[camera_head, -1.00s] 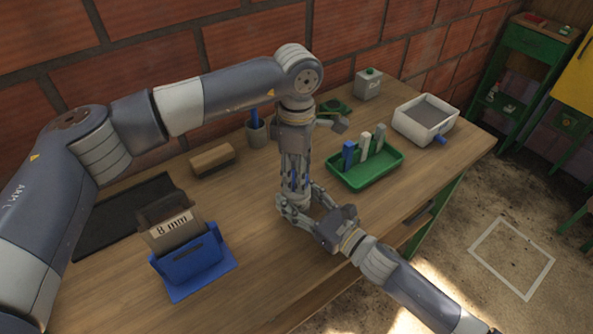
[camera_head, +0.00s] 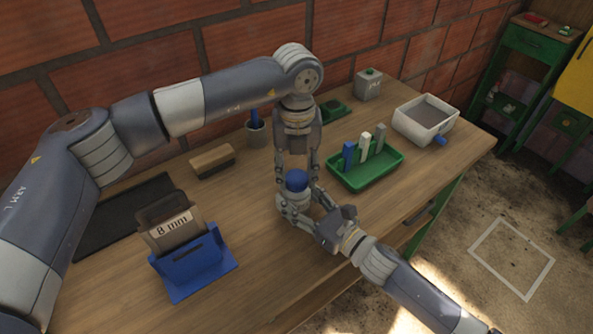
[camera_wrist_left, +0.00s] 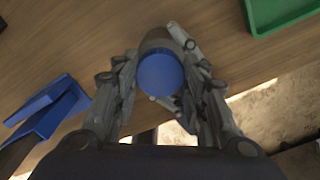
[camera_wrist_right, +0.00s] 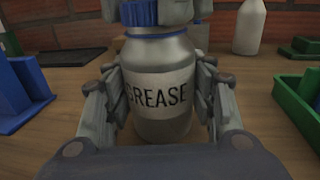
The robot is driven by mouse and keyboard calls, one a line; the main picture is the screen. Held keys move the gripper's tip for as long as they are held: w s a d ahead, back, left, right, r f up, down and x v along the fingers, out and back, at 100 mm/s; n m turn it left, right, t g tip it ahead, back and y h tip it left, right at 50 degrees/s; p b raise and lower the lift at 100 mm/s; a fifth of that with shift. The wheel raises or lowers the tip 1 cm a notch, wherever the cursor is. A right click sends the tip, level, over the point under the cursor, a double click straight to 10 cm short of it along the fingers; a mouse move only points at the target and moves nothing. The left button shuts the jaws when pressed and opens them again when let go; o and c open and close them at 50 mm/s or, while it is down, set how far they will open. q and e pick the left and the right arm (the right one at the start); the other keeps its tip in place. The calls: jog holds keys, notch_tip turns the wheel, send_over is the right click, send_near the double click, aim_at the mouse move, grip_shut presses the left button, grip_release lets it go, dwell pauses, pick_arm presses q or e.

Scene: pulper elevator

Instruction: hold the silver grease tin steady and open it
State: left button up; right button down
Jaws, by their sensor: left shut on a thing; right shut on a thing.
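The silver grease tin (camera_wrist_right: 165,92) stands upright on the wooden table, its GREASE label facing the right wrist camera. Its blue lid (camera_head: 296,180) sits on top and also shows in the left wrist view (camera_wrist_left: 161,72). My left gripper (camera_head: 296,172) points down from above, its fingers shut on the lid from both sides. My right gripper (camera_head: 300,205) reaches in low from the right and is shut around the tin's body; its fingers flank the tin in the right wrist view (camera_wrist_right: 160,105). In the head view the fingers hide much of the body.
A green tray (camera_head: 373,176) with upright coloured pieces is just right of the tin. A blue holder (camera_head: 192,264) with an 8 mm card stands at left. A brush (camera_head: 212,161), a grey cup (camera_head: 256,134) and a white box (camera_head: 424,118) stand farther back. The table's front edge is near.

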aim_at(297, 177)
pick_arm(q)
jog(key=n, duration=0.5)
jog(key=shift+n, duration=0.3)
jog(key=n, duration=0.5)
jog(key=shift+r, duration=0.2)
jog(key=shift+r, duration=0.95)
jog(key=shift+r, duration=2)
pick_arm(e)
jog(key=c, duration=0.6)
grip_release()
